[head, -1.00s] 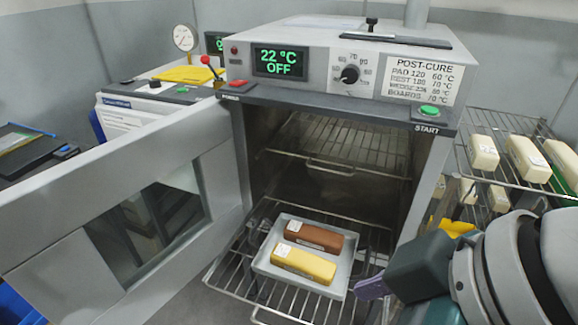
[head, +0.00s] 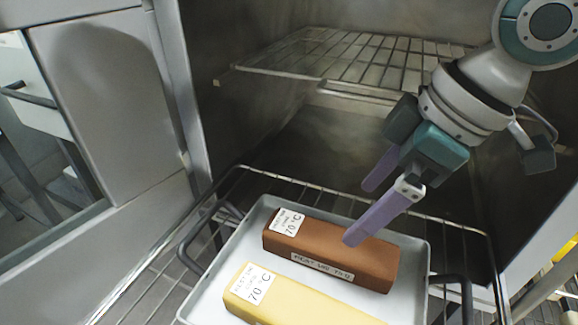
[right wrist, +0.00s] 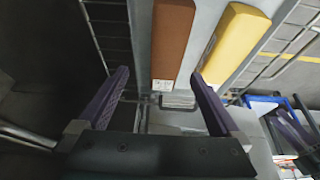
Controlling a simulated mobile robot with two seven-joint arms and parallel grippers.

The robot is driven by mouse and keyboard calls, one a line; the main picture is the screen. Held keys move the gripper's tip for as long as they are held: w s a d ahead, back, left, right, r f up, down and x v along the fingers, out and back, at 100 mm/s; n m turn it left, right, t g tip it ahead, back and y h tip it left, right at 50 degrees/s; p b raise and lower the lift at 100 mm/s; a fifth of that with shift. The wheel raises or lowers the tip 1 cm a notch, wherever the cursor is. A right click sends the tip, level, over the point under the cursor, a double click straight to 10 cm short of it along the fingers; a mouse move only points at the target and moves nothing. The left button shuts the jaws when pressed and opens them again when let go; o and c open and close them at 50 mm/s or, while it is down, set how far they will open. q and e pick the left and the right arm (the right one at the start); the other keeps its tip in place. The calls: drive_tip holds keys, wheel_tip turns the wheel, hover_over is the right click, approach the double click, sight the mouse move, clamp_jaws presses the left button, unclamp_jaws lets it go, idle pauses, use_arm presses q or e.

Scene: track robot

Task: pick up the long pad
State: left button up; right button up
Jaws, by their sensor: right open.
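Two long blocks lie side by side on a grey tray (head: 412,275): a brown block (head: 328,252) behind and a yellow block (head: 285,300) in front. Both have white labels reading 70 °C; I cannot tell from the print which is the long pad. My right gripper (head: 359,214) is open and empty, its purple fingers pointing down-left near the brown block's far side. In the right wrist view, the brown block (right wrist: 172,45) appears beyond the gap between the fingers, and the yellow block (right wrist: 235,40) is to its right. My left gripper is out of view.
The tray sits on a pulled-out wire rack (head: 470,235) in the oven opening. An empty upper wire shelf (head: 350,62) is above. The open oven door (head: 110,90) stands on the left, and an oven side wall is on the right.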

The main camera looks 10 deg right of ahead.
sight(334, 237)
drive_tip(key=x, duration=0.2)
drive_tip(key=b+x, duration=0.1)
drive_tip(key=shift+s+a+f, duration=0.3)
drive_tip(key=shift+f, duration=0.05)
drive_tip(key=b+x, duration=0.1)
drive_tip(key=x, duration=0.1)
drive_tip(key=b+x, duration=0.1)
drive_tip(key=x, duration=0.2)
drive_tip(key=shift+a+f, duration=0.15)
drive_tip(key=shift+a, duration=0.15)
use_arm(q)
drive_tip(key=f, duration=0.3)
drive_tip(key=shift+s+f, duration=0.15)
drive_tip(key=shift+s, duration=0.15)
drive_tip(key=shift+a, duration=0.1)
use_arm(e)
drive_tip(key=c, duration=1.4)
